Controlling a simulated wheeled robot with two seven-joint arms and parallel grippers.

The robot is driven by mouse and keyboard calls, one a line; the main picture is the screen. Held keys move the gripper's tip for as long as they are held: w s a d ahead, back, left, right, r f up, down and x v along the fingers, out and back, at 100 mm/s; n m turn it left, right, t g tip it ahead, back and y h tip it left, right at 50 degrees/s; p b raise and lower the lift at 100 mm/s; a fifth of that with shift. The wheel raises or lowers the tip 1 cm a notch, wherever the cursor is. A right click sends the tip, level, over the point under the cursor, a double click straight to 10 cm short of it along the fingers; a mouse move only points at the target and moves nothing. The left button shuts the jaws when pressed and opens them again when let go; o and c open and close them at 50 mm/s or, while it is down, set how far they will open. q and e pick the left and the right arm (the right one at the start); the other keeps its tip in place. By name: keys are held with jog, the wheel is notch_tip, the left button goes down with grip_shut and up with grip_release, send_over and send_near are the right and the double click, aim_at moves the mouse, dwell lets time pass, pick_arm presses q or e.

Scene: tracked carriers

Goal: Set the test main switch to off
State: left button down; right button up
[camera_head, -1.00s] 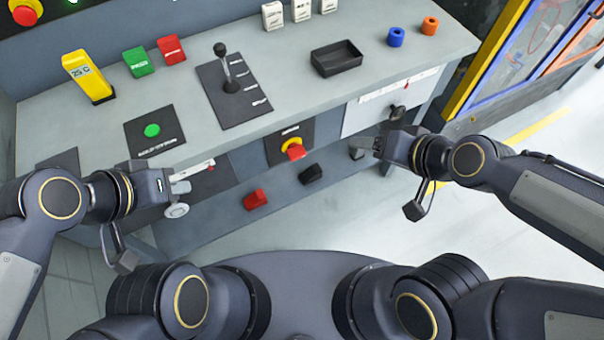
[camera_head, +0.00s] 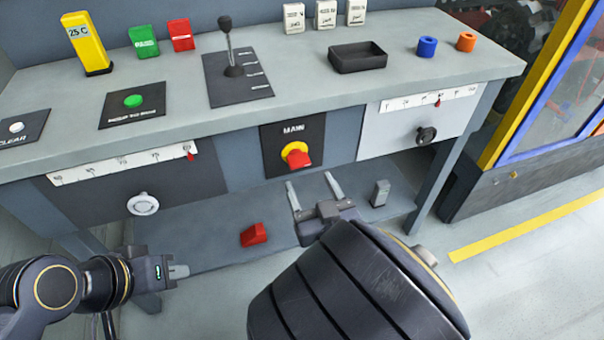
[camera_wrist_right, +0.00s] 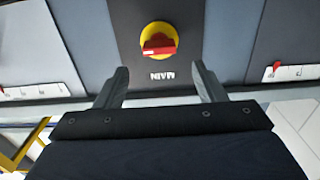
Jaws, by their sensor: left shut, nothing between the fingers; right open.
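The main switch (camera_head: 296,155) is a red rotary handle on a yellow round base, on a black panel marked MAIN (camera_head: 292,131) at the front of the bench. In the right wrist view the red handle (camera_wrist_right: 159,45) lies roughly crosswise, just beyond the fingers and upside down to the lettering. My right gripper (camera_head: 312,184) is open and empty, below and in front of the switch, apart from it. Its two fingers also show in the right wrist view (camera_wrist_right: 162,88). My left gripper (camera_head: 182,271) is shut and empty at lower left, below the bench top.
A white handwheel (camera_head: 143,203) with a scale is left of the switch; a black knob (camera_head: 426,135) is right. A red block (camera_head: 254,234) and a grey block (camera_head: 380,193) lie on the lower shelf. A lever (camera_head: 228,48) and black tray (camera_head: 358,57) are on top.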

aim_at(301, 165)
jog(key=x, duration=0.6)
jog(key=shift+w, duration=0.1)
jog(key=shift+c, duration=0.4)
jog(key=c, duration=0.9)
